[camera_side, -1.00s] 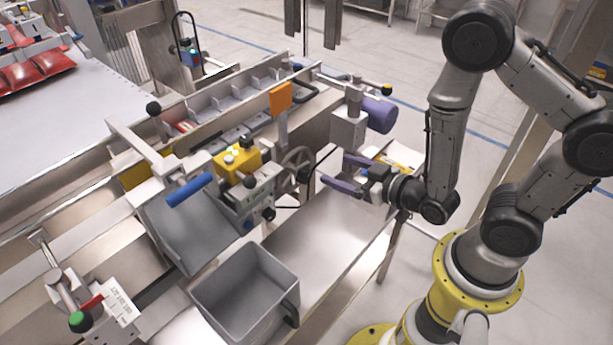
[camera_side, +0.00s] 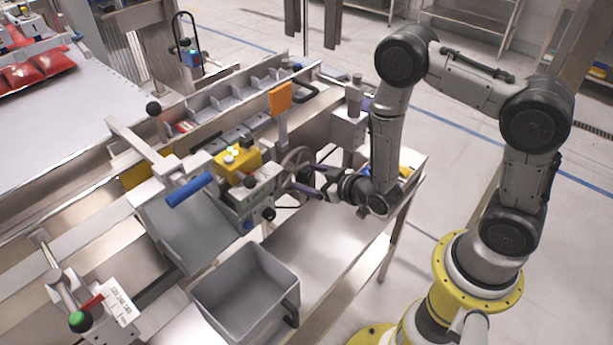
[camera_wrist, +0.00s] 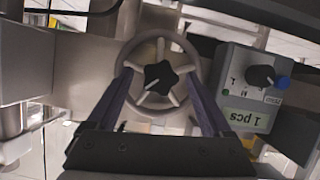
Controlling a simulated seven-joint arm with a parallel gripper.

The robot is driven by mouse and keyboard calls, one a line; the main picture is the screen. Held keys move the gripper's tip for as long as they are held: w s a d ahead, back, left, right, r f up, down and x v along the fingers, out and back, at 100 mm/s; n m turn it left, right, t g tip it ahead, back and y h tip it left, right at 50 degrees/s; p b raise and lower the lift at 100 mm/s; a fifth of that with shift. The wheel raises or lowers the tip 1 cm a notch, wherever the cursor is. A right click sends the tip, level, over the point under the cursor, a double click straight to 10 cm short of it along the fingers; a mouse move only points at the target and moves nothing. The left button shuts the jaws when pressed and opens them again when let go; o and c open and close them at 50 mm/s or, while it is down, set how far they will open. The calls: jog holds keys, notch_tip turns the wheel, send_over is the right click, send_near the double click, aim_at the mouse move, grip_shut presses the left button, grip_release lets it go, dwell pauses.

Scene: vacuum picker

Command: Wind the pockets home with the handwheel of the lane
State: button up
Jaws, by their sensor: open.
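The handwheel (camera_side: 297,166) is a grey spoked wheel on the side of the lane. In the wrist view the handwheel (camera_wrist: 158,80) faces me, with a dark star-shaped knob at its hub. My gripper (camera_side: 302,180) is at the wheel in the side view. In the wrist view its two purple fingers (camera_wrist: 160,88) are open, one on each side of the hub, reaching over the wheel's face. I cannot tell whether they touch the rim. The lane's pockets (camera_side: 240,95) are a row of grey compartments behind the wheel.
A control box (camera_wrist: 252,88) with a dark dial and a "1 pcs" label sits close right of the wheel in the wrist view. A yellow box (camera_side: 237,160), an orange paddle (camera_side: 280,97) and a grey bin (camera_side: 245,290) stand nearby.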

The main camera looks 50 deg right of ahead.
jog(key=shift+w+f, duration=0.25)
jog(key=shift+w, duration=0.25)
grip_shut()
